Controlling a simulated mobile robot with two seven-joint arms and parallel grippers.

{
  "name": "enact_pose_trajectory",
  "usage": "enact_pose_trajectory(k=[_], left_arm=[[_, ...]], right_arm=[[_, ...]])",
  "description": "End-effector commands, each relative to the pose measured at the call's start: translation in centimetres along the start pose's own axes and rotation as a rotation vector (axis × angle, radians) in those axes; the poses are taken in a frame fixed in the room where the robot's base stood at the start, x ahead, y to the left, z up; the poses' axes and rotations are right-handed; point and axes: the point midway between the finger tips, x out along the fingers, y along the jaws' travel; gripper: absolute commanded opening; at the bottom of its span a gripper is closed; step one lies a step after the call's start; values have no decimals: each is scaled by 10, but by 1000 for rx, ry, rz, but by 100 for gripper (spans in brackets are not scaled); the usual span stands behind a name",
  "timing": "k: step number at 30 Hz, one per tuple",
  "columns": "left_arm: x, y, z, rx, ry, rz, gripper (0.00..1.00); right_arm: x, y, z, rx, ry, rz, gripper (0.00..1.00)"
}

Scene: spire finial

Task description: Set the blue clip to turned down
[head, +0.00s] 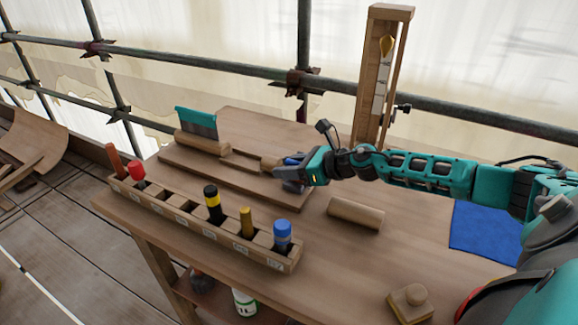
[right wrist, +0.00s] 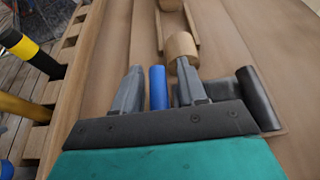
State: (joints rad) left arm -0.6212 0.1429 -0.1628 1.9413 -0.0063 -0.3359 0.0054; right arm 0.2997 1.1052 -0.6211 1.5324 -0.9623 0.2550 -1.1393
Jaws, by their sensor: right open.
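The blue clip (right wrist: 158,88) shows as a short blue bar between the two fingers of my right gripper (right wrist: 158,70) in the right wrist view. The fingers stand apart, one on each side of it, with a narrow gap visible on the left. In the head view only a little blue of the clip (head: 293,160) shows beside my right gripper (head: 284,174), at the right end of the wooden board (head: 240,178). The gripper hides the rest of it. I cannot tell which way the clip is turned. My left gripper is not in view.
A wooden rack (head: 190,221) with several coloured handles stands along the table's front left edge. A wooden cylinder (head: 355,213), a blue cloth (head: 484,232) and a knobbed block (head: 411,302) lie to the right. A tall wooden frame (head: 370,85) stands behind.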

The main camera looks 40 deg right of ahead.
Motion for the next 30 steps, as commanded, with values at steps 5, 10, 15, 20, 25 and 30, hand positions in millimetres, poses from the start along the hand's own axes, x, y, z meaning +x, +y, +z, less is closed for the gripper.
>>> enact_pose_trajectory(k=[5,10,15,20,25,30], left_arm=[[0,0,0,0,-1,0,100],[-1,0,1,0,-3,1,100],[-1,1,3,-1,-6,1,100],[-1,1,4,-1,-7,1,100],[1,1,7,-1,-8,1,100],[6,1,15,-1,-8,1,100]], right_arm=[[0,0,0,0,0,0,30],[0,0,0,0,0,0,14],[0,0,0,0,0,0,0],[0,0,0,2,0,0,0],[0,-2,-1,30,-1,11,0],[1,-6,-2,105,-1,41,0]])
